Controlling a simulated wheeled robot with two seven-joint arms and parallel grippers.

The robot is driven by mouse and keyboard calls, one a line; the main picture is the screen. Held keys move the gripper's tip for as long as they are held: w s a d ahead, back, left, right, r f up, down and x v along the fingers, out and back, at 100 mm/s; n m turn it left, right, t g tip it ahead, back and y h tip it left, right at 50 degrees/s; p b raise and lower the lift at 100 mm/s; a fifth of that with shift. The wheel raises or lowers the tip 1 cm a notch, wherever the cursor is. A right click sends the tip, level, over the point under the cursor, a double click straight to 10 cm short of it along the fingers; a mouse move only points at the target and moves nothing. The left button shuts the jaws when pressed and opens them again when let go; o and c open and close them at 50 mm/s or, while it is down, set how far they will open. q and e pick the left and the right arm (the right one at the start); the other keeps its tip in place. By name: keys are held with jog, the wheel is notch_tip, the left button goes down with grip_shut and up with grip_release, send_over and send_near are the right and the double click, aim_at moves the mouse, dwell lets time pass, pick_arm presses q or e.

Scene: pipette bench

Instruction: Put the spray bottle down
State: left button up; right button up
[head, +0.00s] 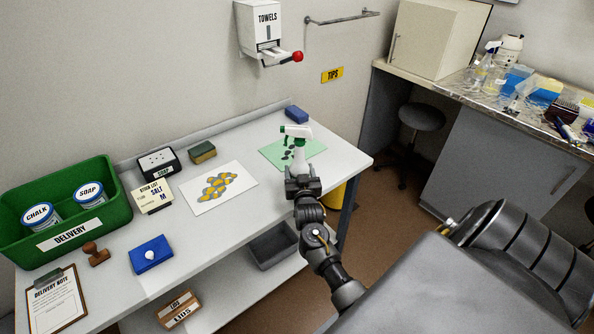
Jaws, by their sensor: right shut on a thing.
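A spray bottle (299,158) with a white body and a white and green head stands upright near the right end of the white table (215,222). My right gripper (302,182) is shut on the spray bottle from the near side and hides its lower part. Behind the bottle lies a pale green sheet (316,147) with dark spots. I cannot tell whether the bottle's base touches the table. My left gripper is not in view.
A sheet with yellow and grey shapes (205,197) lies left of the bottle. A blue block (297,114) sits at the back edge. A green delivery crate (108,216) with tubs stands at the left. The table's right edge is close to the bottle.

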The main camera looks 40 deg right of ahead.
jog(key=shift+f, duration=0.1)
jog(key=o, duration=1.5)
jog(key=shift+o, duration=0.2)
jog(key=shift+f, duration=0.1)
